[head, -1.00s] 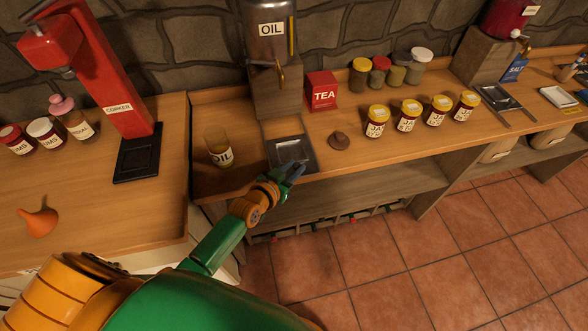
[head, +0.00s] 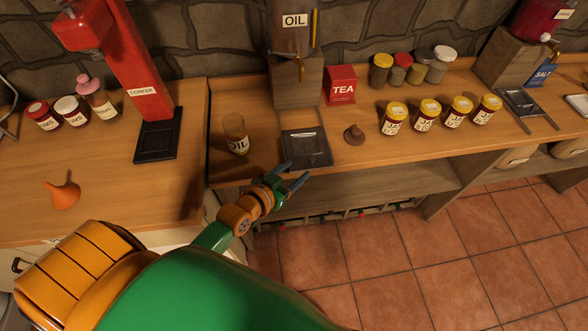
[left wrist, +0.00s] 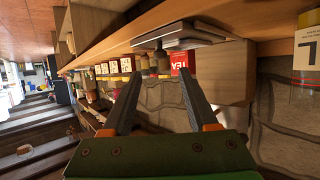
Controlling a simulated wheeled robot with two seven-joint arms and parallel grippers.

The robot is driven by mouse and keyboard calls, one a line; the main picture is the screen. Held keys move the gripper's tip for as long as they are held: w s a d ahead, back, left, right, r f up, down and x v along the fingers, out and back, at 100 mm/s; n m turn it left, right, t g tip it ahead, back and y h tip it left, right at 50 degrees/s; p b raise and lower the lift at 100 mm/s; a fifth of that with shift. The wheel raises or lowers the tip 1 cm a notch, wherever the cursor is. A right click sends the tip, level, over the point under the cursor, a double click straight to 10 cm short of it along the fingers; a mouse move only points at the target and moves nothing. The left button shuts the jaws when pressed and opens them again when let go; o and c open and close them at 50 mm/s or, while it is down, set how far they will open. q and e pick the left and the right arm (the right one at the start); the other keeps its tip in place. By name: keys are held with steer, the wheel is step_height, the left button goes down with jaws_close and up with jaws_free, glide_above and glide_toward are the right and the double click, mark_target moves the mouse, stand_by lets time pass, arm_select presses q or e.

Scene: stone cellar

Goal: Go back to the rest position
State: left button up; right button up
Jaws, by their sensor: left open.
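My left gripper (head: 289,178) is open and empty in the head view, in front of the counter's front edge, close to the dark drip tray (head: 318,158) below the oil dispenser (head: 294,40). In the left wrist view my left gripper (left wrist: 160,92) also shows open, with nothing between its fingers. A glass labelled OIL (head: 236,136) stands on the counter to the left of the tray, apart from the gripper. My right gripper is in neither view.
A red corker (head: 132,65) and an orange funnel (head: 64,194) stand on the left counter. A red tea box (head: 340,84), a brown lump (head: 354,135) and several yellow-lidded jars (head: 427,116) are on the counter to the right. The tiled floor (head: 430,260) is clear.

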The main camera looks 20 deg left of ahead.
arm_select(q)
steer(key=shift+w, duration=0.1)
steer(key=s+a+f+g+y, duration=0.1)
steer(key=s+f+g, duration=0.45)
steer(key=f, duration=0.85)
steer(key=s+f+g, duration=0.3)
steer(key=s+f, duration=0.4)
steer(key=s, duration=0.7)
steer(key=s+f+g+y, duration=0.1)
steer(key=s+f+g, duration=0.3)
steer(key=s, duration=0.9)
step_height(320, 180, down, 3)
steer(key=shift+s+a+f+y, duration=0.2)
steer(key=shift+s+a+y, duration=0.05)
steer(key=shift+s+y, duration=0.1)
